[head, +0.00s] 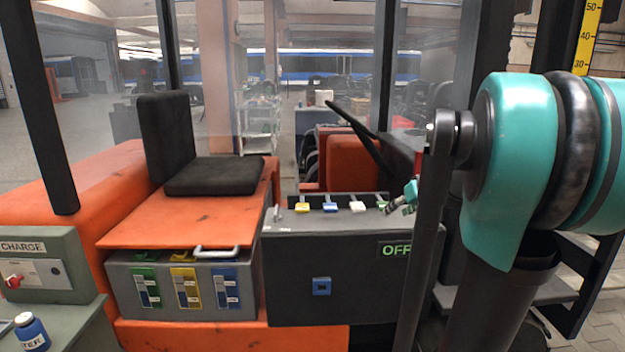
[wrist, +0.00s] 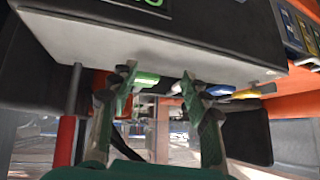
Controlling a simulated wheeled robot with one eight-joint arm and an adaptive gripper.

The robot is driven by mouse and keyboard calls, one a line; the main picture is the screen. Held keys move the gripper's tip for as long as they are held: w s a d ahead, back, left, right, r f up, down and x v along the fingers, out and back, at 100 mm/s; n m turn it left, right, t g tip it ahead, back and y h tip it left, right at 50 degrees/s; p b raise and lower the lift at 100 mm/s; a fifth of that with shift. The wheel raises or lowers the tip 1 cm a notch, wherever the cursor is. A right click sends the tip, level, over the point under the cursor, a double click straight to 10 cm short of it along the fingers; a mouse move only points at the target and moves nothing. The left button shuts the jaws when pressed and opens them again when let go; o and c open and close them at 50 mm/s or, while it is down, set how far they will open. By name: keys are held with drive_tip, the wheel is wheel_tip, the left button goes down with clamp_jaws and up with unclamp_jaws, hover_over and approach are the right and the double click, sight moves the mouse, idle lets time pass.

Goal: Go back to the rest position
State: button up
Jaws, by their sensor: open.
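My gripper (head: 405,198) is open and empty at the right end of the dark console's (head: 300,285) top. In the wrist view, its two green fingers (wrist: 158,88) are spread beside the console edge. The green lever (head: 382,205) is closest to the gripper in the head view; in the wrist view the green lever (wrist: 146,78) shows just beside the left fingertip. A white lever (head: 357,207) stands to its left. Contact between fingers and levers cannot be told. My arm hides the console's right end.
Blue (head: 330,208) and yellow (head: 302,208) levers stand further left. The console shows a lit OFF display (head: 396,250) and a blue square control (head: 321,286). A black seat (head: 213,176), dark cab posts (head: 385,65) and a grey charge box (head: 38,265) surround it.

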drive_tip(key=s+a+f+m+g+h, duration=0.1)
drive_tip(key=s+a+f, duration=0.3)
drive_tip(key=s+f, duration=0.6)
drive_tip(key=s+a+f+m+g+h, duration=0.1)
drive_tip(key=s+a+f, duration=0.3)
drive_tip(key=s+f, duration=0.7)
drive_tip(key=s+g+h, duration=0.1)
drive_tip(key=s, duration=0.4)
drive_tip(key=shift+g, duration=0.4)
drive_tip(key=shift+o, duration=0.2)
drive_tip(key=shift+a, duration=0.15)
